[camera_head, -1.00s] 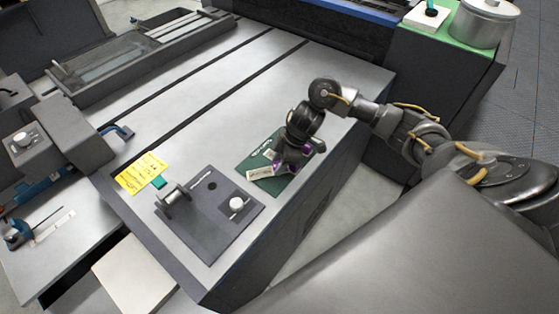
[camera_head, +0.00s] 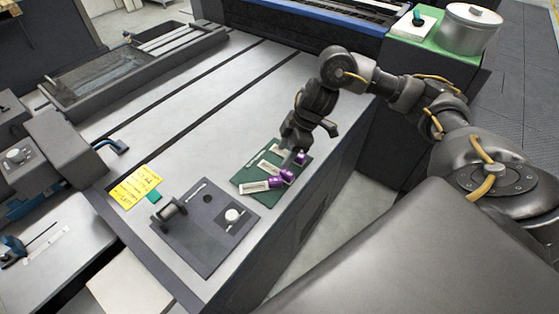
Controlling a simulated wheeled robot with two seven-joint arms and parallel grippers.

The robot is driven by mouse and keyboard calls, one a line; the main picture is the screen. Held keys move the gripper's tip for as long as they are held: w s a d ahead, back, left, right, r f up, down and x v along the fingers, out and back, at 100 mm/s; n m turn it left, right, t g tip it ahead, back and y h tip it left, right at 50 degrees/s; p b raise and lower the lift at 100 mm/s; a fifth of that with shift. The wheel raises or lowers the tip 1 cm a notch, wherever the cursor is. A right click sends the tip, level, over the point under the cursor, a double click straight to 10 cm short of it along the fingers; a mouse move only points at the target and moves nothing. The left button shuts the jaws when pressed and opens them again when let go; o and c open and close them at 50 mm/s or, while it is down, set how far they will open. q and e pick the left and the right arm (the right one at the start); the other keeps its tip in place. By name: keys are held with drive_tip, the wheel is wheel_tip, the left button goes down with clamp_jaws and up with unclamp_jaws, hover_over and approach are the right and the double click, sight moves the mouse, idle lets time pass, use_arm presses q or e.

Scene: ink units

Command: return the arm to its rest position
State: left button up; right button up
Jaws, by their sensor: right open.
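My right arm comes in from the right, and its gripper (camera_head: 295,146) points down just above the far part of a dark green mat (camera_head: 244,177). The gripper is open, and I see nothing held in it. Small purple-ended ink units (camera_head: 274,182) lie on the mat below and in front of the gripper. White label strips show beside them. The gripper partly hides the mat's far part, and I cannot tell whether it touches the unit nearest to it. My left gripper is not in view.
A dark plate (camera_head: 205,240) with a spool post and white knob sits left of the mat, beside a yellow note (camera_head: 133,188). A metal pot (camera_head: 468,32) stands on a green surface at the back right. The grey bed (camera_head: 215,110) behind is clear.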

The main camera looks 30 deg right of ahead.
drive_tip(key=shift+v, duration=1)
